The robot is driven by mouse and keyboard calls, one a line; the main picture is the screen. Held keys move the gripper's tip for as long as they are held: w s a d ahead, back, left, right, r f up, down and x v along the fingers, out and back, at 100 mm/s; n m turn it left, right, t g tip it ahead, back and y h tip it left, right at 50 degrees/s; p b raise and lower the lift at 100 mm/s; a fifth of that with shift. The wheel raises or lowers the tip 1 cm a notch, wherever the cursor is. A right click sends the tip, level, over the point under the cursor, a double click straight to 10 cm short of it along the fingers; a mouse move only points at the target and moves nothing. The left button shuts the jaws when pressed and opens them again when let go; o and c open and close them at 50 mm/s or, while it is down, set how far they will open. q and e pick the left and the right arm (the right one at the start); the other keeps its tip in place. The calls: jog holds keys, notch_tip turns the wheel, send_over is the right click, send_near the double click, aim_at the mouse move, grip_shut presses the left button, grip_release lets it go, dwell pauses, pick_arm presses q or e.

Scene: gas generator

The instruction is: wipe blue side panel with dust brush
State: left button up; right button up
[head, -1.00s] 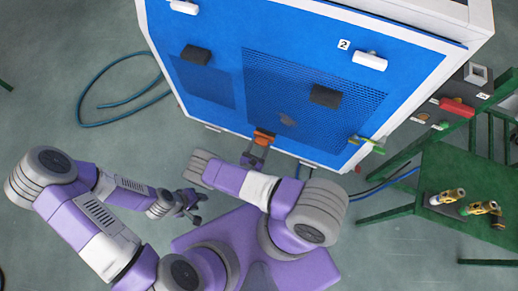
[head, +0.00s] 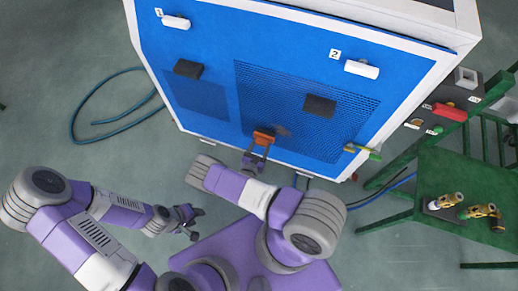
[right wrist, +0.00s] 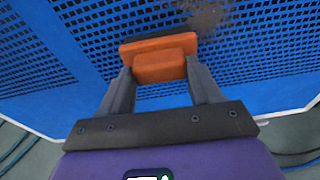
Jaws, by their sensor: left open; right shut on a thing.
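The blue side panel (head: 215,50) of the generator cabinet stands in front of me, with a perforated mesh area (head: 345,128) at its lower right. A dark dust patch (head: 281,131) lies on the mesh; it also shows at the top of the right wrist view (right wrist: 205,14). My right gripper (head: 258,150) is shut on the orange dust brush (head: 264,136), seen close in the right wrist view (right wrist: 160,58). The brush is at the mesh, just left of and below the dust; whether its bristles touch is hidden. My left gripper (head: 190,222) is open and empty, low over the floor.
White handles (head: 362,69) and black blocks (head: 320,106) stick out from the panel. A yellow-green part (head: 363,151) sits at its lower right. A green table (head: 462,180) with brass fittings stands at right. A blue hose (head: 75,115) lies on the floor at left.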

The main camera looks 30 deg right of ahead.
jog(key=shift+x, duration=1)
dwell(0.4)
jog(key=shift+s+r, duration=0.1)
jog(key=shift+r, duration=0.1)
